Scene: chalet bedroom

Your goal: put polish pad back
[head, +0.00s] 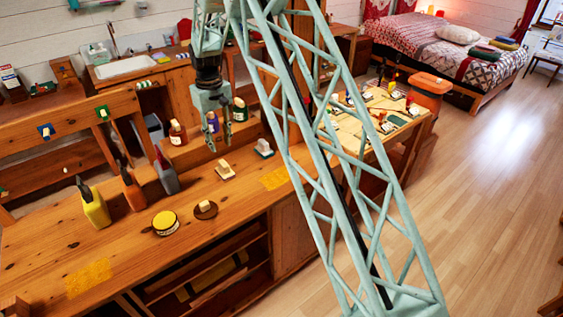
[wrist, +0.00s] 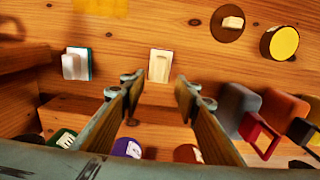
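Three small handled pads lie on the wooden bench, and I cannot tell by look alone which is the polish pad. One is a cream rectangular block (head: 225,171), also in the wrist view (wrist: 160,66). One is a dark brown round pad with a pale handle (head: 205,209). One is a white-handled pad with a teal base (head: 263,148), left of the cream block in the wrist view (wrist: 77,64). My gripper (head: 219,148) hangs fingers-down above the bench, behind the cream block. In the wrist view its fingers (wrist: 157,82) are spread with nothing between them.
A blue pad (head: 45,131) and a green pad (head: 103,113) sit on the wooden rack. A yellow-topped tin (head: 165,222) and spray bottles (head: 95,206) stand left. Yellow patches (head: 89,278) mark the bench, whose front is mostly clear.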

